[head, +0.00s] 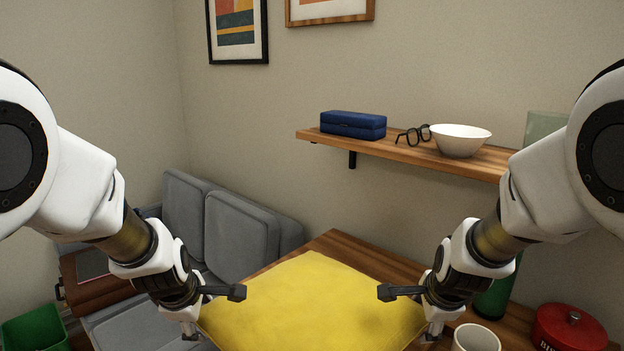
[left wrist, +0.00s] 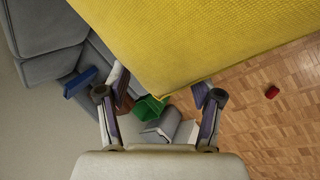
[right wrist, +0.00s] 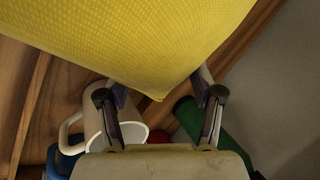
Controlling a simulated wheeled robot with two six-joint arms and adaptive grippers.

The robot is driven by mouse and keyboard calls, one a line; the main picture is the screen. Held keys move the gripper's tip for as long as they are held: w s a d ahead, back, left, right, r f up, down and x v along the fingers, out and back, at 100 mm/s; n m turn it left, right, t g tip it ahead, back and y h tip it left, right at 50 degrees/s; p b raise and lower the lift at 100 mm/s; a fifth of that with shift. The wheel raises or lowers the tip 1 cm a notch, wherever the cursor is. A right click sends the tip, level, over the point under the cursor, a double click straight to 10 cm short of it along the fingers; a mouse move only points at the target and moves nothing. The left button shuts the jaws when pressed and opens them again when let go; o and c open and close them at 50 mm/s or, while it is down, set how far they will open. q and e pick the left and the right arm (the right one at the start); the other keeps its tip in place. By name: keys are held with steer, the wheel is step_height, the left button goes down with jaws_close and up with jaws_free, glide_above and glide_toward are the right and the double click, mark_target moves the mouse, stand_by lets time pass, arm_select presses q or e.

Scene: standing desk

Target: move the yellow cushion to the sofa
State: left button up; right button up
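The yellow cushion (head: 315,305) is in front of me over the wooden desk; I cannot tell whether it touches the desktop. The grey sofa (head: 240,232) stands beyond the desk to the left, partly hidden by my left arm. My left gripper (head: 218,312) is at the cushion's left corner, its fingers apart on either side of it. In the left wrist view the cushion's corner (left wrist: 160,75) points between the spread fingers. My right gripper (head: 408,312) is at the right corner, also with fingers apart, and the right wrist view shows that corner (right wrist: 158,80) between them.
A white mug (head: 476,338), a red tin (head: 568,330) and a green bottle (head: 495,300) stand on the desk near my right gripper. A wall shelf (head: 400,150) holds a blue case, glasses and a white bowl. A green bin (head: 35,332) is at lower left.

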arm_select(q)
steer(key=w+f, duration=0.2)
steer(key=w, duration=0.7)
arm_select(e)
steer(key=w, duration=0.3)
steer(key=w+f, duration=0.1)
steer(key=w, duration=0.2)
steer(key=w+f, duration=0.1)
steer(key=w, duration=0.2)
steer(key=shift+f, duration=0.1)
arm_select(q)
steer(key=w+r, duration=0.6)
steer(key=w, duration=0.2)
arm_select(e)
steer(key=w+r, duration=0.6)
steer(key=w, duration=0.2)
arm_select(q)
steer(key=s, duration=1.6)
steer(key=shift+r, duration=0.25)
arm_select(e)
steer(key=s, duration=1.6)
steer(key=shift+r, duration=0.35)
